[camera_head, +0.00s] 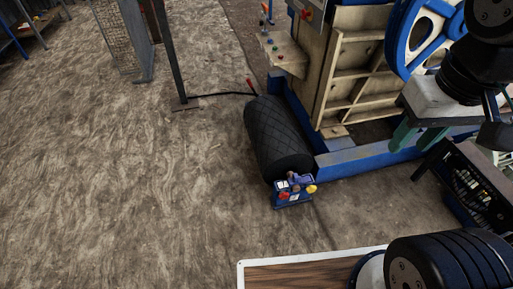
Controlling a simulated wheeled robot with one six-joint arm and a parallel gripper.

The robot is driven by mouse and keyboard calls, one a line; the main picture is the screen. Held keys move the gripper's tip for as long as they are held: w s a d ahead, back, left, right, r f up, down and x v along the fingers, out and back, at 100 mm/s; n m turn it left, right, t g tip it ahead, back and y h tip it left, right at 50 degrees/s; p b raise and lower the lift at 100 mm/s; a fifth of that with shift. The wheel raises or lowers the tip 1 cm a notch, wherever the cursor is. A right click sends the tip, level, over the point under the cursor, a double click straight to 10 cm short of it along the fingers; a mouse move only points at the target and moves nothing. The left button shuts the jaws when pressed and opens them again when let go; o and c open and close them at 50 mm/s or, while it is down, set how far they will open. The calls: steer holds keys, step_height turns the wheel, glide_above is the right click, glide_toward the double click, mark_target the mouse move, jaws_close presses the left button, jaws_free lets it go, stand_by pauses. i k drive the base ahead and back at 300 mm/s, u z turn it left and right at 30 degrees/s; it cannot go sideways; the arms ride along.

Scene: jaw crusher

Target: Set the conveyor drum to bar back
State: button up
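The conveyor drum (274,130) is a black roller with a diamond-patterned surface, lying beside the blue base of the crusher. At its near end is a small blue control box (291,198) with red and yellow knobs and a small purple part on top. The box is too small to read its setting. A red-tipped lever (250,84) stands at the drum's far end. My gripper (418,137) is at the right, with two teal fingers apart and nothing seen between them. In the picture it is well right of the drum and the box.
The wooden-sided crusher (350,75) with a blue flywheel (408,35) stands behind the drum. A post (172,55) and a mesh guard (122,35) stand at the upper left. Ground to the left is clear.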

mark_target(281, 152)
steer(key=u, duration=0.9)
steer(key=i, duration=1.55)
steer(key=u, duration=0.7)
steer(key=i, duration=1.8)
steer(key=z, duration=1.05)
steer(key=i, duration=1)
steer(key=z, duration=1.3)
steer(key=i, duration=0.3)
steer(key=z, duration=0.2)
